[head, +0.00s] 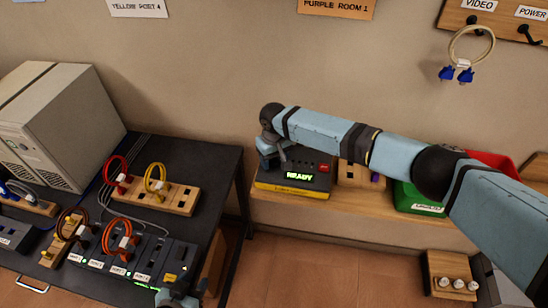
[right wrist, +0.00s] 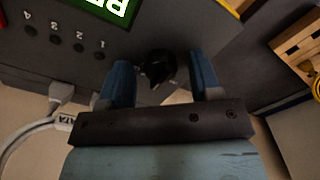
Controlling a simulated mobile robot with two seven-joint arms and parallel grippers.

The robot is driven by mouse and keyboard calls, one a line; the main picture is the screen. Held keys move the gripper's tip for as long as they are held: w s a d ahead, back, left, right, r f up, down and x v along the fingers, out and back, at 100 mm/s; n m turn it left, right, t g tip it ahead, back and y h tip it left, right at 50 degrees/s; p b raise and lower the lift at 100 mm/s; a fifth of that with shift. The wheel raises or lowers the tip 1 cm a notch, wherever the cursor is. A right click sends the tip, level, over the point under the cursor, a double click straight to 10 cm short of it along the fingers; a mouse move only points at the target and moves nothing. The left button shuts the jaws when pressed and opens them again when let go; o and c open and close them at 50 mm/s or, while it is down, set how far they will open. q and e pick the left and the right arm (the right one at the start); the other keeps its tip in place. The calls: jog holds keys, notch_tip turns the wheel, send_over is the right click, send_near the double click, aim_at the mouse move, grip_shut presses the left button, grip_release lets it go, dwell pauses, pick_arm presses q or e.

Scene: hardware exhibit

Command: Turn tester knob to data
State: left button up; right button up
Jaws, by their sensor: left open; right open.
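The tester (head: 320,182) is a dark box with a yellow lower edge on the wooden shelf, its green display (head: 299,175) reading READY. My right gripper (head: 268,158) is at its left end. In the right wrist view the black tester knob (right wrist: 158,68) sits between the two blue fingers of my open right gripper (right wrist: 161,84), with a gap visible on each side. The knob's pointer setting cannot be made out. A plug tagged DATA (right wrist: 64,122) is at the tester's edge. My left gripper (head: 178,297) is open, at the bottom edge, partly cut off.
The wooden shelf (head: 350,212) also holds a green bin (head: 408,195). The black table (head: 190,150) at left carries a computer case (head: 60,125), wooden port blocks (head: 180,198) and coloured cables. A cable loop (head: 470,45) hangs on the wall at right.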

jog(key=shift+c, duration=0.2)
jog(key=c, duration=0.9)
